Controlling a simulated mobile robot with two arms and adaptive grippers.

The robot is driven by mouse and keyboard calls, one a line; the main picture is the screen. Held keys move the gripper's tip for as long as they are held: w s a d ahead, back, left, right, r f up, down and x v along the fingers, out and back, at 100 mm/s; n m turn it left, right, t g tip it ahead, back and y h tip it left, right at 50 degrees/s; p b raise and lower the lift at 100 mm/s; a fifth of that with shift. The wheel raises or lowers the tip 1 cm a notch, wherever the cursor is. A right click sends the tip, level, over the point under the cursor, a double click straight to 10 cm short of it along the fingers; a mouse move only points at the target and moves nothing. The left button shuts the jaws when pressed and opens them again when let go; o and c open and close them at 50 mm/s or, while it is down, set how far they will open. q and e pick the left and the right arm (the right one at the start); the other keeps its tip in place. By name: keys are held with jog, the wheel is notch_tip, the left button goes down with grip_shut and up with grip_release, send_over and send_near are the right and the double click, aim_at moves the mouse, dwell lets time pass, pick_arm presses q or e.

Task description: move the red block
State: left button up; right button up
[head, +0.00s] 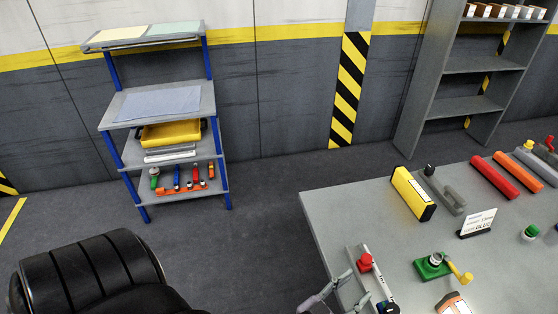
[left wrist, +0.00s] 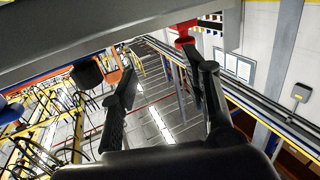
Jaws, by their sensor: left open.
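A small red block (head: 365,262) shows at the table's near left part in the head view, on or beside a long pale bar. A red piece (left wrist: 185,36) also shows in the left wrist view, close by the tip of the right-hand finger; it looks like the same block. My left gripper (head: 356,288) is at the bottom of the head view, just below the red block. It is open, and nothing shows between its fingers (left wrist: 160,60). Whether a finger touches the block is unclear. My right gripper is not in view.
A blue-post shelf (head: 113,153) stands at left. Floor between is clear.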

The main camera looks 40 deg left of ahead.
pick_arm(q)
jog(key=x, duration=0.7)
jog(key=shift+a+r, duration=0.15)
jog(key=shift+r, duration=0.05)
jog(key=w+a+b, duration=0.1)
jog(key=a, duration=0.1)
jog(key=w+a+b, duration=0.1)
jog(key=w+a, duration=0.1)
jog(key=w+a+b, duration=0.1)
jog(key=a+b, duration=0.1)
jog(key=shift+w, duration=0.35)
jog(key=shift+s+a+f, duration=0.1)
jog(key=shift+a+f, duration=0.05)
jog(key=b+v, duration=0.1)
jog(key=v, duration=1.6)
jog(key=s+a+f+g, duration=0.1)
jog(key=s+f+g, duration=0.1)
jog(key=f, duration=0.7)
jog(key=s+a+f+g+y+p, duration=0.1)
jog(key=s+f+g, duration=0.1)
jog(key=f, duration=0.6)
jog(key=s+a+f+m+g, duration=0.1)
jog(key=s+f+g, duration=0.1)
jog(key=f, duration=0.7)
jog(key=shift+s+a+f+g+y+p, duration=0.3)
jog(key=shift+a+f+g+y, duration=0.1)
jog(key=shift+g, duration=0.2)
jog(key=shift+r, duration=0.15)
